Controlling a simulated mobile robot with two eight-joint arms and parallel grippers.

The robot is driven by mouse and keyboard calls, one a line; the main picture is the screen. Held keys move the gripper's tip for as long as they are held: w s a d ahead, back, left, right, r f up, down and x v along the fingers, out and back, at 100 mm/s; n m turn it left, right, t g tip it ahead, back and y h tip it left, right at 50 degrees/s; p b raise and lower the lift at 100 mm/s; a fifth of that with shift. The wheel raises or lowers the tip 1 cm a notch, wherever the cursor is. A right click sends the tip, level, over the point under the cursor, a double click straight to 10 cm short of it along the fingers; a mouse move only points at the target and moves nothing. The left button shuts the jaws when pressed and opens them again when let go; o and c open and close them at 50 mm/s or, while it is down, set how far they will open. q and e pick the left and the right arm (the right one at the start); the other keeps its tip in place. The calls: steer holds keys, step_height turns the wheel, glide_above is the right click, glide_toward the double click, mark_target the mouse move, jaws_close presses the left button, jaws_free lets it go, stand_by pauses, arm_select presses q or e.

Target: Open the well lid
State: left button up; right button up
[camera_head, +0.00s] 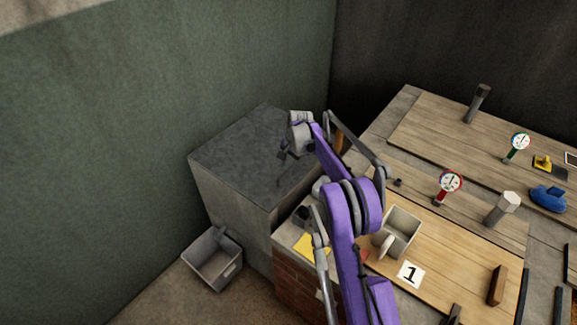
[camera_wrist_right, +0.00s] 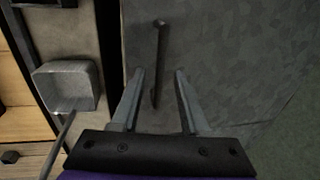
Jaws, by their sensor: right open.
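The well is a grey box (camera_head: 232,192) in the corner, topped by a flat dark grey lid (camera_head: 245,145). In the right wrist view the lid's mottled surface (camera_wrist_right: 230,60) fills the middle and right. A thin dark bar handle (camera_wrist_right: 160,40) runs along it. My right gripper (camera_head: 284,153) is over the lid; in the right wrist view its two fingers (camera_wrist_right: 160,74) are apart, one on each side of the bar. The bar appears between them, and I cannot tell whether they touch it. The lid lies flat on the box. My left gripper is not in view.
A workbench (camera_head: 470,230) stands right of the well, with a square grey container (camera_head: 401,228), gauges (camera_head: 450,183) and a blue object (camera_head: 548,198). A grey bin (camera_head: 212,262) stands on the floor in front. Walls close off the corner behind.

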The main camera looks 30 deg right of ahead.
steer(key=shift+c, duration=0.3)
jaws_close()
stand_by(1.1)
